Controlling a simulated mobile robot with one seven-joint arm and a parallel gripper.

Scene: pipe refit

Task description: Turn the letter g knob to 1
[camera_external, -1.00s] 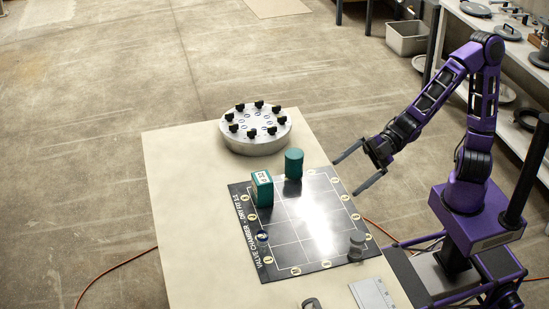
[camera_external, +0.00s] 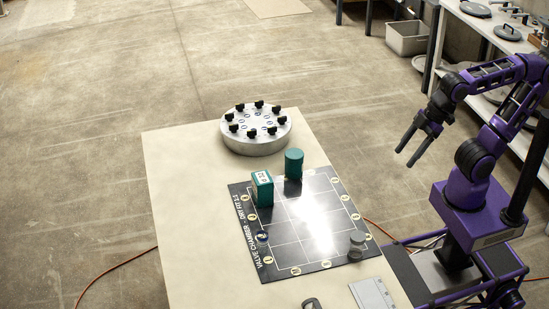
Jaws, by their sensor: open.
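A round, pale grey metal drum (camera_external: 255,144) stands at the far end of the table. Its top carries a ring of several small black knobs, such as a front knob (camera_external: 252,133) and a back knob (camera_external: 259,104). Small marks lie beside the knobs, too small to read, so I cannot tell which one is letter g. My gripper (camera_external: 406,158) is open and empty. It hangs in the air to the right of the table, apart from the drum and knobs, its fingers pointing down and left.
On the table (camera_external: 185,215), a black gridded board (camera_external: 285,252) bears a teal box (camera_external: 262,189), a teal cylinder (camera_external: 293,164) and a grey cylinder (camera_external: 357,243). A light plate (camera_external: 371,294) lies at the front. Shelving (camera_external: 495,40) stands behind my arm. The table's left side is clear.

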